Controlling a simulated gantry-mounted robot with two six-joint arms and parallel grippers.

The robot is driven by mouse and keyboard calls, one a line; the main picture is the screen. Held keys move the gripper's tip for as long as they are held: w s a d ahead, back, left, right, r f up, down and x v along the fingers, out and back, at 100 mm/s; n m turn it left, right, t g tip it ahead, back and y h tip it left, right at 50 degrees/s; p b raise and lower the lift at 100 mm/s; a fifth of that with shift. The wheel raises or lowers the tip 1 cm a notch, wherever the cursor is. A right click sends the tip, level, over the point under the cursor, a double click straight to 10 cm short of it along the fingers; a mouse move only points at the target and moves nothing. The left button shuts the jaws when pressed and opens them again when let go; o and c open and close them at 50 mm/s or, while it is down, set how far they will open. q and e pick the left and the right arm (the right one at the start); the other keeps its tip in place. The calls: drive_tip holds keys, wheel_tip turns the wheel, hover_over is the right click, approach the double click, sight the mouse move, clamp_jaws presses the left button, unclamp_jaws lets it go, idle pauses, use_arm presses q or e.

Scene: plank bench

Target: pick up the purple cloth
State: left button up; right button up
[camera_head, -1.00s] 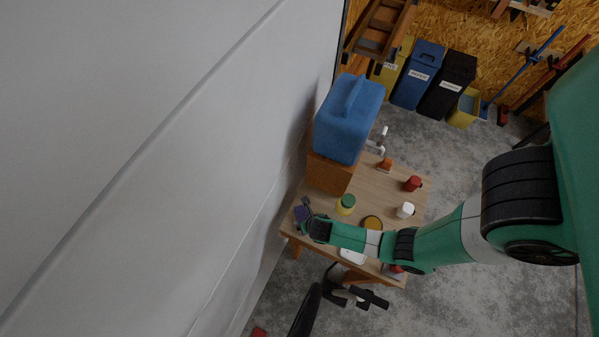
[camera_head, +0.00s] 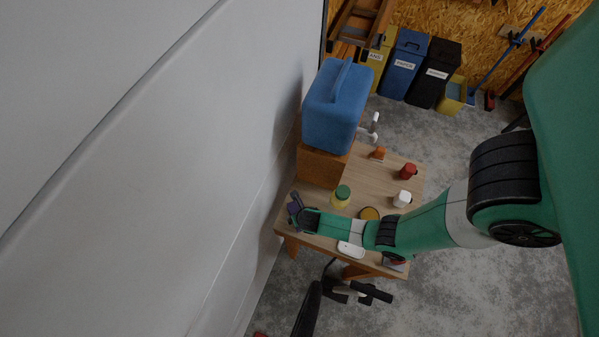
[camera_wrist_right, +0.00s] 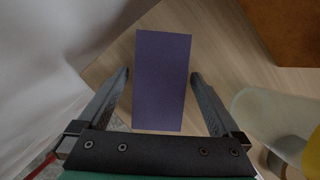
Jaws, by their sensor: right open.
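The purple cloth (camera_wrist_right: 162,80) is a flat rectangle on the wooden bench (camera_wrist_right: 218,45) in the right wrist view. In the head view it is a small purple patch (camera_head: 293,208) at the bench's left end, partly hidden by my right gripper (camera_head: 297,211). In the wrist view my right gripper (camera_wrist_right: 161,82) is open, with one finger on each side of the cloth and a gap to both. Its palm covers the view just below the cloth's near edge. I cannot tell the fingertips' height above the bench. My left gripper is not in view.
A green-lidded jar (camera_head: 341,196) stands close to the right gripper. A brown box (camera_head: 322,166) bears a blue case (camera_head: 336,105) behind it. A white cup (camera_head: 402,199), red item (camera_head: 408,171) and orange item (camera_head: 378,153) stand farther right. A pale wall (camera_head: 130,150) borders the left.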

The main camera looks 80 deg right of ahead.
drive_tip(key=shift+f, duration=0.2)
drive_tip(key=c, duration=1.4)
drive_tip(key=shift+o, duration=0.2)
drive_tip(key=shift+r, duration=0.15)
